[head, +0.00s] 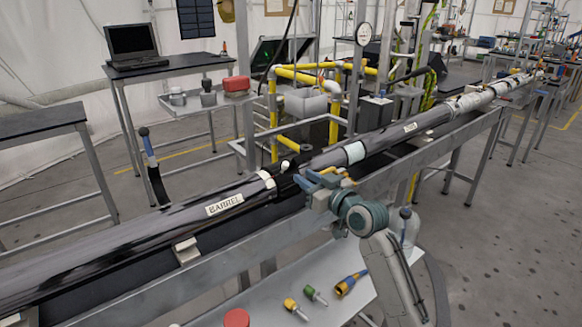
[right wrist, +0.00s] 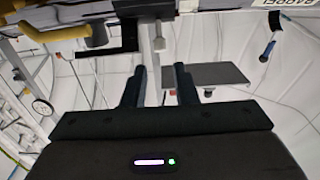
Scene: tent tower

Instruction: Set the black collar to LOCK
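A long dark tube labelled BARREL (head: 225,204) lies along the rail, ending in a pale ring. A second dark tube (head: 410,132) continues to the upper right. The black collar (head: 288,182) appears to be the dark part between the two tubes, partly hidden beside my gripper; I cannot read any LOCK mark. My right gripper (head: 310,181) is at this joint, its blue-tipped fingers close to the collar; contact cannot be told. In the right wrist view my right gripper (right wrist: 160,87) has its two fingers apart with nothing clearly held between them. My left gripper is not in view.
Yellow pipe frames (head: 300,75) stand behind the joint. A front shelf (head: 270,305) holds a red round cap (head: 236,318) and several small yellow and green tools. A laptop table (head: 170,66) is at the back left.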

